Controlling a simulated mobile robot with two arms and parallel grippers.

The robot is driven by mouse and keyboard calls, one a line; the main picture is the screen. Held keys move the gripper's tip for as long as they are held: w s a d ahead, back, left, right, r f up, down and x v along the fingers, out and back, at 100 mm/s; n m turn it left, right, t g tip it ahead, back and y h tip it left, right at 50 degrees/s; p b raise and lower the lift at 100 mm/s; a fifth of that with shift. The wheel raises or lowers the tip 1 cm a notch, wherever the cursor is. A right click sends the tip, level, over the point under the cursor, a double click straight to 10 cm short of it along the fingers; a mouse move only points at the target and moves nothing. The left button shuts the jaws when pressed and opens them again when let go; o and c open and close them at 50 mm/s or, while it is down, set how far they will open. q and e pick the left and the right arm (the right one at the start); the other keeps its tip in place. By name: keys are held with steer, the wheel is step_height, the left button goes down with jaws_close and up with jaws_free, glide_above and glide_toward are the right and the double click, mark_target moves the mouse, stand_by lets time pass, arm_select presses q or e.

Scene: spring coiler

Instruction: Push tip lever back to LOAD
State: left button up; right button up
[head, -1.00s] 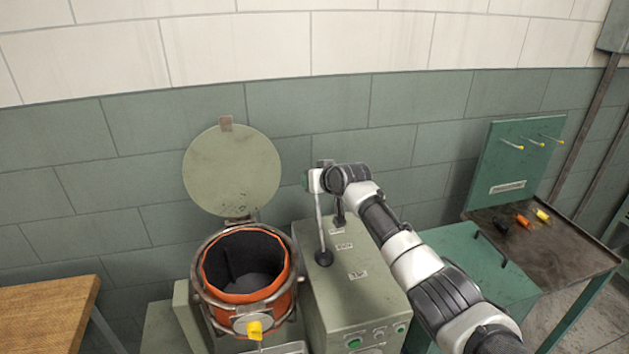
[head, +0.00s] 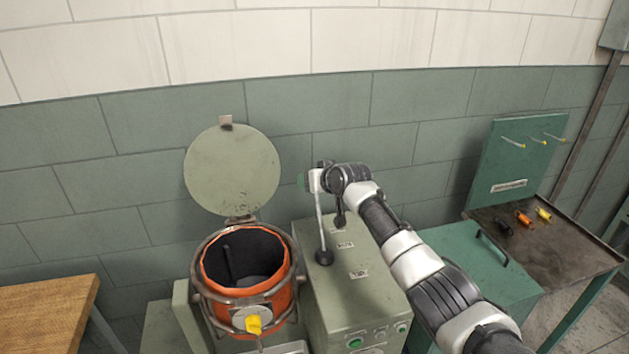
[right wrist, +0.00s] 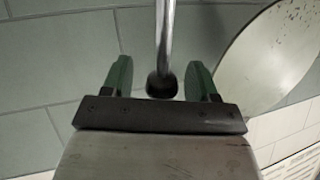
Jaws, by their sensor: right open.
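The tip lever (head: 320,225) is a thin metal rod rising from a black base on top of the grey-green control cabinet (head: 375,310). My right gripper (head: 304,182) is at the rod's upper end, its green fingertips pointing left in the head view. In the right wrist view the gripper (right wrist: 161,80) is open, and the lever rod (right wrist: 164,40) passes between its two green fingers with a gap on each side. A dark round part shows at the rod's end. Small labels sit beside the lever, too small to read surely. My left gripper is out of view.
An orange-rimmed drum (head: 282,302) with a dark inside and a yellow front knob (head: 253,325) stands left of the cabinet. Its round lid (head: 232,170) is raised. A wooden table (head: 45,305) is left; a green bench with coloured springs (head: 525,217) is right.

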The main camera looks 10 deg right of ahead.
steer(key=shift+s+r, duration=0.1)
steer(key=shift+s+d+r, duration=0.2)
steer(key=shift+s+r, duration=0.1)
steer(key=shift+s, duration=0.2)
steer(key=b+v, duration=0.1)
steer(key=v, duration=0.8)
steer(key=shift+b, duration=0.4)
steer(key=shift+s, duration=0.1)
